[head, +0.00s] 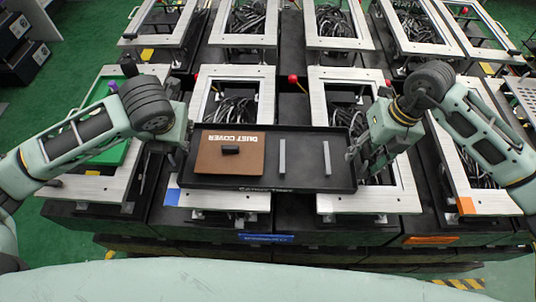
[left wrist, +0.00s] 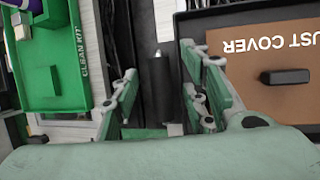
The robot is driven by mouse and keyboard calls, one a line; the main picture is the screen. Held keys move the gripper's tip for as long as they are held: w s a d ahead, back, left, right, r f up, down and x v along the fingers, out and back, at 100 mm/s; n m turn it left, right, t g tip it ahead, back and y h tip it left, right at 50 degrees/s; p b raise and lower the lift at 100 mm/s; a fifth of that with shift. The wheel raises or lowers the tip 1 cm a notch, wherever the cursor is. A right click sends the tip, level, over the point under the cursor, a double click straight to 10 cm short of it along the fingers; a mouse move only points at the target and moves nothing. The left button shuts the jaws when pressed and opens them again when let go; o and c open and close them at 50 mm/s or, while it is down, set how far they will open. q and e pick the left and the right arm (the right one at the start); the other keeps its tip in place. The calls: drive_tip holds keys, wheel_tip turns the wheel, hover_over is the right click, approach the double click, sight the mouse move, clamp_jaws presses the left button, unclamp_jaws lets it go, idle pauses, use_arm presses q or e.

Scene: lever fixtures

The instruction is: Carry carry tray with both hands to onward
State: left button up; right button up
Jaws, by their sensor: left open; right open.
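The carry tray (head: 300,182) is a black shallow tray, lying across the silver frames of the fixtures in the middle of the head view. It holds a brown dust cover (head: 217,165) with a black handle and two grey bars (head: 282,157). My left gripper (head: 182,143) is at the tray's left end, open. In the left wrist view its fingers (left wrist: 160,100) stand apart on either side of a dark bar, the tray's end handle by its look. My right gripper (head: 358,152) is open at the tray's right end; its fingertips are partly hidden.
A green clean kit tray (left wrist: 55,60) lies left of my left gripper; it shows in the head view (head: 112,150). Fixtures with silver frames (head: 243,42) and dark cables fill the back. Red knobs (head: 293,78) stick up between them. Green floor shows at the far left.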

use_arm(q)
drive_tip(key=shift+c, duration=0.5)
use_arm(e)
drive_tip(key=shift+c, duration=0.5)
use_arm(q)
clamp_jaws()
use_arm(e)
clamp_jaws()
drive_tip(key=shift+r, duration=0.1)
